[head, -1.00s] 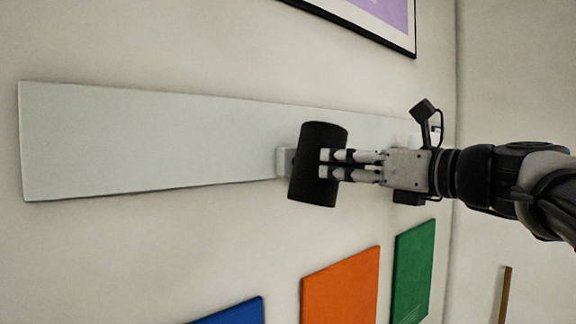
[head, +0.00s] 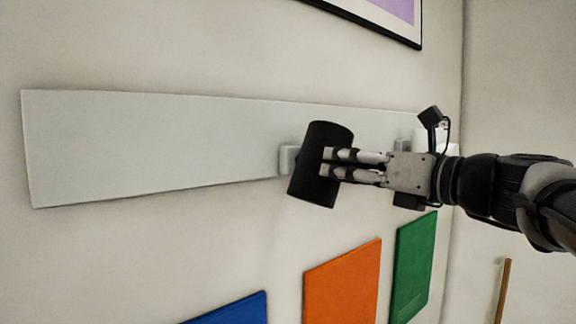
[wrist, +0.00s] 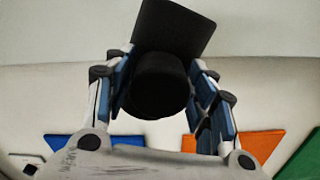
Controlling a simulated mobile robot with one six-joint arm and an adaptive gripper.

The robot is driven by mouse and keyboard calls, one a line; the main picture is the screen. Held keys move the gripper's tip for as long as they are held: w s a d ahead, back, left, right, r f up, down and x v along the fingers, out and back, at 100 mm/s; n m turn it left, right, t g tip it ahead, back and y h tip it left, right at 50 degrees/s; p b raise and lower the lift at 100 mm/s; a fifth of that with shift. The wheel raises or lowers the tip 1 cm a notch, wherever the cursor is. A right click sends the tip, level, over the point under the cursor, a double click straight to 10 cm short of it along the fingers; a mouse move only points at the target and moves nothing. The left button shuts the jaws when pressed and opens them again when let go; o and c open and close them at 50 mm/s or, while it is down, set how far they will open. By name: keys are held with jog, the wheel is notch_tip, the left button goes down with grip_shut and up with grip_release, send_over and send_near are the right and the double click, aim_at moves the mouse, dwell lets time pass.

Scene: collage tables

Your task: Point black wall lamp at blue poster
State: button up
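The black wall lamp (head: 318,185) is a dark cylinder on a small pale mount (head: 287,160) on the long grey wall panel. It is tilted, its lower end toward the lower left and its upper end toward the right. My gripper (head: 328,162) reaches in from the right and is closed around the lamp. In the wrist view, the lamp (wrist: 160,85) sits between the two fingers, seemingly touching both. The blue poster (head: 235,311) is at the bottom edge of the head view, below and left of the lamp, partly cut off. It also shows in the wrist view (wrist: 65,145).
An orange poster (head: 342,285) and a green poster (head: 413,265) hang to the right of the blue one. The grey panel (head: 130,145) runs along the wall. A white fitting (head: 432,137) shows behind my gripper. A framed purple picture (head: 390,12) hangs above.

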jog(key=shift+o, duration=1.1)
notch_tip(320, 180, up, 10)
